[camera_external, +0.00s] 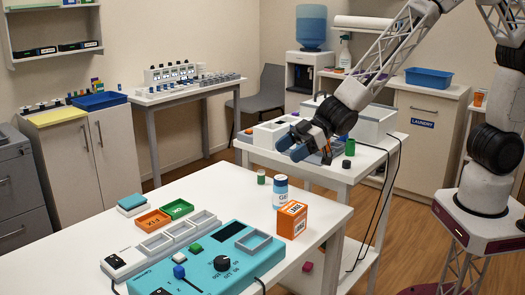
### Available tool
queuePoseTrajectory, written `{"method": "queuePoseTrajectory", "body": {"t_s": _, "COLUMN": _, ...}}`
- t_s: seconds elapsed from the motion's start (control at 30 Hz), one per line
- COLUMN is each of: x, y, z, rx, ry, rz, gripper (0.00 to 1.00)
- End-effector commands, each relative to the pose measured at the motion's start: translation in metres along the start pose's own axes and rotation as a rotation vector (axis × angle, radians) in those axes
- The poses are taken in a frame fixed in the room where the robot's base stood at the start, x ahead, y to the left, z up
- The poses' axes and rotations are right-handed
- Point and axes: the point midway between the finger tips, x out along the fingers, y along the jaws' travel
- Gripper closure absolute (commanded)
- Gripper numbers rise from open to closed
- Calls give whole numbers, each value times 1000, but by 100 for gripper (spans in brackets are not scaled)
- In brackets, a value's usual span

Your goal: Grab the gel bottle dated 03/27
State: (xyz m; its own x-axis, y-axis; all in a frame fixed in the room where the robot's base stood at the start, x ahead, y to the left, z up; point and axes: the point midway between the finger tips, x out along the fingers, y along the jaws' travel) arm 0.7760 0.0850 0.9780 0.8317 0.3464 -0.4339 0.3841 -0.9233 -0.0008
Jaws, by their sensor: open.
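A white bottle with a blue cap and a blue label (280,191) stands upright on the near white table, just behind an orange box. Its label seems to read "Gel"; I cannot read a date. No other gel bottle is clear to me. My gripper (291,149) has blue fingers and is open. It hangs in the air above and a little behind the bottle, apart from it. I see nothing held between its fingers.
The orange box (292,220) stands close in front of the bottle. A small green-topped jar (261,177) is to its left. A teal control panel (205,265), green tray (177,209) and orange tray (152,221) lie on the near table (335,205). A second white table (375,160) stands behind.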

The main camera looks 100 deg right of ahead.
Motion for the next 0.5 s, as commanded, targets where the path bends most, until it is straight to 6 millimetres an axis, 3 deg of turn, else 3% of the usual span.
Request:
{"method": "queuePoseTrajectory", "body": {"t_s": 0.27, "x": 2, "y": 0, "z": 5, "rx": 0, "ry": -2, "rz": 0, "gripper": 26}}
{"method": "queuePoseTrajectory", "body": {"t_s": 0.5, "x": 12, "y": 0, "z": 28, "rx": 0, "ry": -4, "rz": 1, "gripper": 26}}
